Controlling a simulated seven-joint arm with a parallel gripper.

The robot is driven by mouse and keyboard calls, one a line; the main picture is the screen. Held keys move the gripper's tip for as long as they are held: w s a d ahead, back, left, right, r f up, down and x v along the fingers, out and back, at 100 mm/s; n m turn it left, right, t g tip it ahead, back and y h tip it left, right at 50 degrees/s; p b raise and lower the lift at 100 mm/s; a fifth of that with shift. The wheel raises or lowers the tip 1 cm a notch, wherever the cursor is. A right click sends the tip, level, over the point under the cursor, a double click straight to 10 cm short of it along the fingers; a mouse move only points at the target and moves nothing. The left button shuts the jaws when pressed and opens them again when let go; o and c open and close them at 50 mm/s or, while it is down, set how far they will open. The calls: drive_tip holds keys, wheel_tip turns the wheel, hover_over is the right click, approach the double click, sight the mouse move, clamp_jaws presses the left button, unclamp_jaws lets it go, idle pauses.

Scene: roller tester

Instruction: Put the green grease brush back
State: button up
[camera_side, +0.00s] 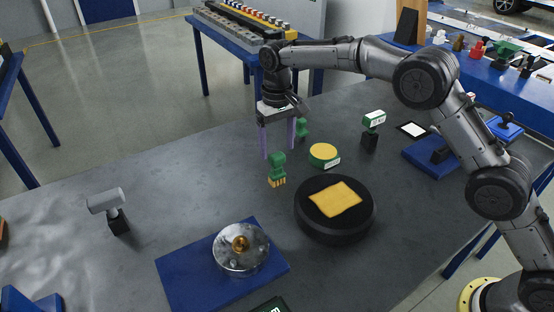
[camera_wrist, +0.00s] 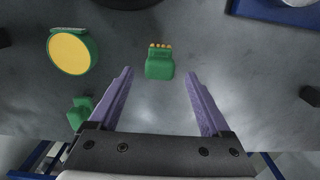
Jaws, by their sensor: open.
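The green grease brush (camera_side: 277,165) has a green handle and yellow bristles and is at the middle of the grey table (camera_side: 200,180). In the wrist view the brush (camera_wrist: 160,65) lies centred between the lines of the fingers, just past the fingertips, bristles pointing away. My gripper (camera_side: 279,151) points down with its purple fingers spread, empty, close to the brush. In the wrist view the gripper (camera_wrist: 159,73) shows both fingers apart. A green tin with a yellow top (camera_side: 323,155) is right of the brush. A smaller green piece (camera_side: 302,128) is behind; its use is unclear.
A dark round block with a yellow cloth (camera_side: 335,198) is in front. A blue mat (camera_side: 185,275) holds a metal disc (camera_side: 240,248). A grey-headed tool on a black stand (camera_side: 105,203) is left, a green-and-white item (camera_side: 374,120) right. The table's left middle is clear.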

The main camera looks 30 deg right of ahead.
drive_tip(key=shift+r, duration=2.3)
drive_tip(key=shift+s+r, duration=0.1)
drive_tip(key=shift+r, duration=0.05)
drive_tip(key=s+d+r+t, duration=0.1)
drive_tip(key=s+d+r, duration=0.4)
drive_tip(key=s+r, duration=0.3)
drive_tip(key=s+d+r+t, duration=0.2)
drive_tip(key=s+d+r, duration=0.3)
drive_tip(key=s, duration=0.5)
drive_tip(key=s+d+f+t, duration=0.1)
drive_tip(key=s+f, duration=0.1)
drive_tip(key=s, duration=0.5)
drive_tip(key=s+d+f, duration=0.2)
drive_tip(key=s, duration=0.5)
drive_tip(key=s+d+f+t, duration=0.1)
drive_tip(key=s+d+f, duration=0.1)
drive_tip(key=s, duration=0.5)
drive_tip(key=shift+s+d+f+t, duration=0.25)
drive_tip(key=shift+f+t, duration=0.05)
drive_tip(key=shift+f, duration=0.1)
